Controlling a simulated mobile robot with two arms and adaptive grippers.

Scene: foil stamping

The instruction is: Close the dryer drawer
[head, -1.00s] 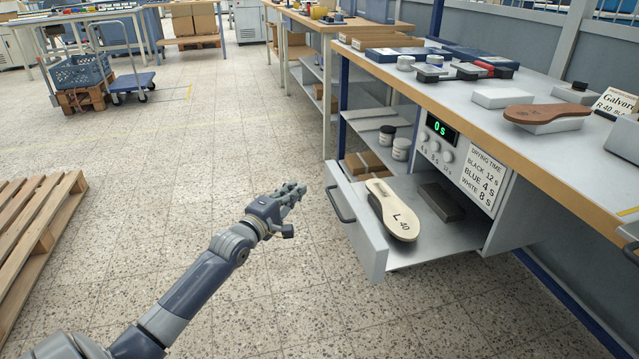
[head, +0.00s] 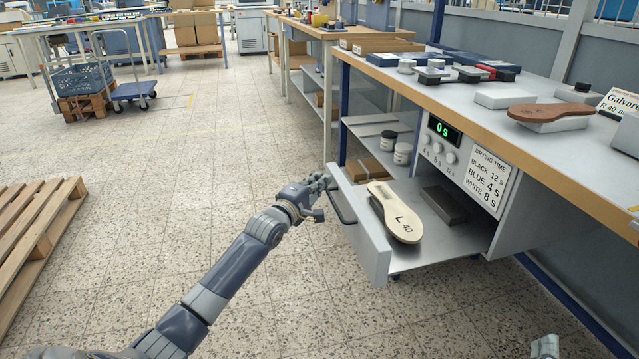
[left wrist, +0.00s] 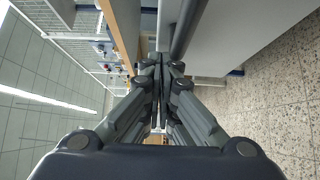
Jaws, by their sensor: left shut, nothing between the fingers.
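The dryer drawer (head: 378,262) stands pulled out below the bench, with a dark bar handle (head: 340,206) on its front. A cream insole marked L 40 (head: 396,212) and a dark block (head: 443,204) lie in it. My left gripper (head: 327,181) is shut and empty, beside the far end of the handle; I cannot tell whether it touches. In the left wrist view, the shut fingers (left wrist: 160,66) point along the handle (left wrist: 186,32) and the pale drawer front (left wrist: 235,22). A small grey piece (head: 545,347) at the lower edge may be my right gripper.
The dryer panel (head: 440,148) reads 0 s, beside a drying-time sign (head: 484,182). The bench top (head: 470,92) holds a brown sole (head: 550,112) and several pads. Jars and a box fill the shelf behind the drawer. The floor left of the drawer is clear; a pallet (head: 35,230) lies farther left.

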